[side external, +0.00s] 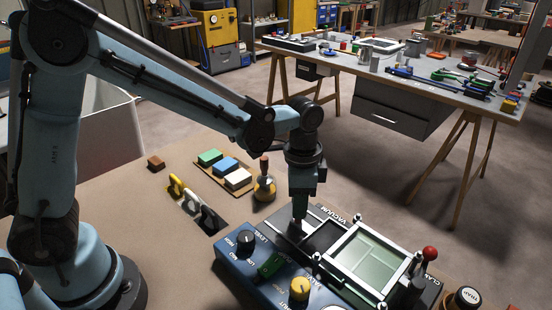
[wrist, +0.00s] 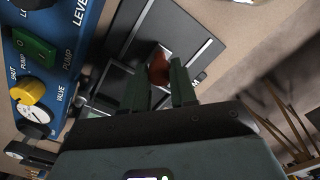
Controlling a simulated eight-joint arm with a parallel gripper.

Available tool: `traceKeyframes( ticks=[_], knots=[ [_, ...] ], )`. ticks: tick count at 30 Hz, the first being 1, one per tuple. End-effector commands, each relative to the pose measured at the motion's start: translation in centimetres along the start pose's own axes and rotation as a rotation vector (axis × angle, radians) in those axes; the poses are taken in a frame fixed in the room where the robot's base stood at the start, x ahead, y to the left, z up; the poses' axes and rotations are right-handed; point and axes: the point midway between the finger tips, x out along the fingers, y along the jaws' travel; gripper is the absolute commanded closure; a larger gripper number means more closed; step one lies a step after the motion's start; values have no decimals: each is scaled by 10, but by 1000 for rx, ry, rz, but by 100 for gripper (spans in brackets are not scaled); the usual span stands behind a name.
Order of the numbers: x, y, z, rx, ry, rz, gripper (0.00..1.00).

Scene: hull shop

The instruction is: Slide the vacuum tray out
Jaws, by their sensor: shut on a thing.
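The vacuum unit has a blue control panel (side external: 262,278) and a glass-topped silver frame (side external: 365,262). A dark, flat tray section (side external: 322,237) lies to the left of the frame, beside the VACUUM lettering. My gripper (side external: 298,218) points down at the left end of this section. In the wrist view my gripper (wrist: 157,82) has its two green-grey fingers on either side of a red-brown knob (wrist: 159,66), shut on it. Dark and grey plates with pale edges (wrist: 190,40) show around the knob. How far the tray stands out of the unit is unclear.
A red-balled lever (side external: 430,253) stands right of the frame. The panel carries a green switch (side external: 271,265) and yellow knob (side external: 299,288). Bare bench (side external: 115,205) lies to the left.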

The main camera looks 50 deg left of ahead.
Motion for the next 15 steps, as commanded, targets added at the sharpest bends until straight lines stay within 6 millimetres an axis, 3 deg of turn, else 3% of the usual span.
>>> traceKeyframes(
  ticks=[1,6,15],
  knots=[
    [-1,-12,11,-10,-2,-3,100],
    [-1,-33,32,-6,-2,-4,100],
    [-1,-39,39,-1,-1,-4,100]
  ],
)
